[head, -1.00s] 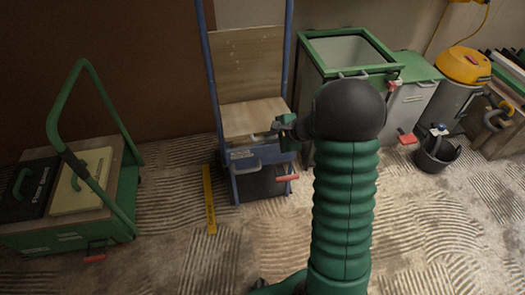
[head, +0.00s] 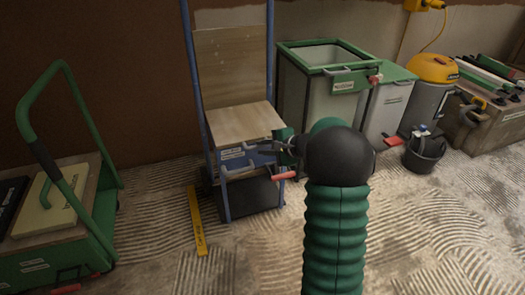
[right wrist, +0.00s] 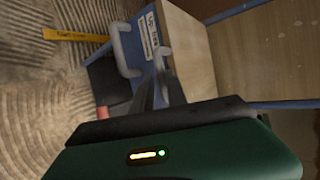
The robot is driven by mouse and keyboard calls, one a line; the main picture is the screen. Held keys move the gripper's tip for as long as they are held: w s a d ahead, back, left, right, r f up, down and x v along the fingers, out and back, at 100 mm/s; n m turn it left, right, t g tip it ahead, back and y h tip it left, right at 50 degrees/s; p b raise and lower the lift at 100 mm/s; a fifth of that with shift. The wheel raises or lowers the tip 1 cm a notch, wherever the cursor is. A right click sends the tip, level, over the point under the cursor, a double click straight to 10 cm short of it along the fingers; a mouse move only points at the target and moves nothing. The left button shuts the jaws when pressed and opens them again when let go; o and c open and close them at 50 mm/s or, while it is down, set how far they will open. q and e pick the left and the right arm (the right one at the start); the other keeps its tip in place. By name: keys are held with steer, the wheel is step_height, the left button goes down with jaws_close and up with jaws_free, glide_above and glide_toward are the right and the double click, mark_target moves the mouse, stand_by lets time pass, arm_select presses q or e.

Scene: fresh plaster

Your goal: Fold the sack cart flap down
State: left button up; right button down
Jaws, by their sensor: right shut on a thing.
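The sack cart (head: 189,70) has a blue upright frame with a wooden back panel and stands against the wall in the head view. Its flap (head: 240,122) has a wooden top and a blue front edge with a label and a grey handle (head: 238,171). The flap sticks out towards me, low on the frame. My right gripper (head: 274,146) is shut at the flap's front right side. My left gripper is not in view.
A green trolley (head: 110,215) stands at left. A yellow level (head: 197,222) lies on the ridged floor by the cart. Green-rimmed bins (head: 290,90), a yellow-topped vacuum (head: 430,72) and a black bucket (head: 424,155) stand at right.

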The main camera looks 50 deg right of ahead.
steer(key=shift+s+a+f, duration=0.15)
steer(key=shift+f, duration=0.45)
steer(key=shift+s+a+f, duration=0.1)
steer(key=shift+s+f, duration=0.05)
steer(key=shift+f, duration=0.45)
steer(key=c, duration=1.8)
jaws_free()
steer(key=o, duration=0.3)
steer(key=shift+w+d+f+g, duration=0.1)
steer(key=shift+f+g, duration=0.2)
steer(key=shift+o, duration=0.2)
steer(key=shift+r, duration=0.1)
steer(key=d+p+v, duration=0.1)
steer(key=p+v, duration=0.7)
steer(key=v, duration=0.8)
steer(key=shift+s+a+r, duration=0.3)
steer(key=shift+s+a, duration=0.05)
